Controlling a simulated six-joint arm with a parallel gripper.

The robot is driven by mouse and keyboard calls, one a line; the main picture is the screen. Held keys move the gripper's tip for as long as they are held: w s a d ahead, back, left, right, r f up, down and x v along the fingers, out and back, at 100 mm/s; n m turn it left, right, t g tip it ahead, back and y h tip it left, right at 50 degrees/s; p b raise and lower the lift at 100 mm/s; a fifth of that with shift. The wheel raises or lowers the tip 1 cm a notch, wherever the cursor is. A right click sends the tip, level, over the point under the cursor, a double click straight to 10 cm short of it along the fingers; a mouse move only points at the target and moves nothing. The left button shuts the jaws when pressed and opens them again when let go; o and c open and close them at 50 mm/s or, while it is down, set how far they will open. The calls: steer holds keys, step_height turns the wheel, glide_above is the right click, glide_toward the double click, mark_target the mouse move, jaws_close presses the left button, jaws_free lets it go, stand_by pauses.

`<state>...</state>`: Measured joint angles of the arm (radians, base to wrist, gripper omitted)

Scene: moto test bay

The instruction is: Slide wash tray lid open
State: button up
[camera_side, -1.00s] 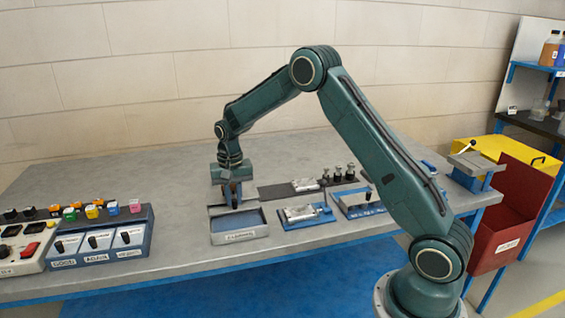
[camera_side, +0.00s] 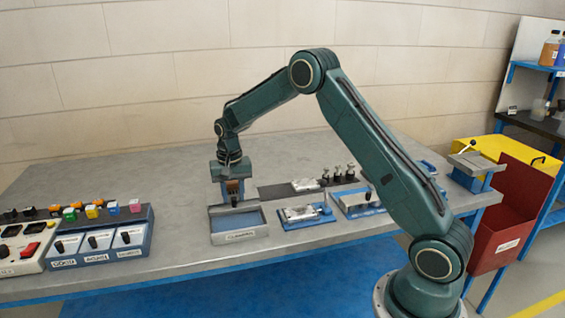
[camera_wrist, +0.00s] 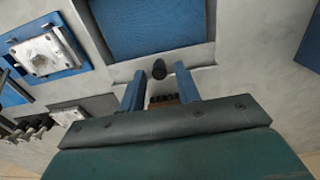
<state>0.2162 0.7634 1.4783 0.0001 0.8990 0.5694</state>
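The wash tray (camera_side: 240,238) is a shallow grey box with a label on its front, near the bench's front edge. Its blue inner surface (camera_wrist: 150,25) fills the top of the wrist view, bordered by a grey rim. A small black knob (camera_wrist: 159,69) stands on a grey strip at the tray's far side; I cannot tell how much of the strip is lid. My gripper (camera_side: 235,202) points down over this far side. In the wrist view its two blue fingers (camera_wrist: 159,76) are open, with the knob between their tips and gaps on both sides.
A blue fixture with a metal plate (camera_side: 299,213) lies right of the tray. Several dark-topped posts (camera_side: 338,174) stand behind it. Switch boxes (camera_side: 100,240) with coloured cubes are on the left. A red bin (camera_side: 508,215) hangs at the right.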

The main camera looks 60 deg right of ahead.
steer(key=shift+r, duration=3.4)
steer(key=shift+s+a+r, duration=0.15)
steer(key=shift+s+r, duration=0.05)
steer(key=shift+r, duration=0.2)
steer(key=s+a+r+n+t, duration=0.1)
steer(key=s+a+r+n, duration=0.1)
steer(key=s+a+r, duration=0.4)
steer(key=s+a+r+n+t, duration=0.1)
steer(key=s+r+n+t, duration=0.1)
steer(key=s+r, duration=0.7)
steer(key=s+a+n+t, duration=0.1)
steer(key=s+a+n, duration=0.1)
steer(key=s, duration=0.7)
steer(key=s+a+f+n+t, duration=0.1)
steer(key=s+a+n, duration=0.1)
steer(key=s, duration=0.8)
steer(key=shift+s+f+n+t, duration=0.2)
steer(key=shift+f+n+t, duration=0.1)
steer(key=shift+n, duration=0.2)
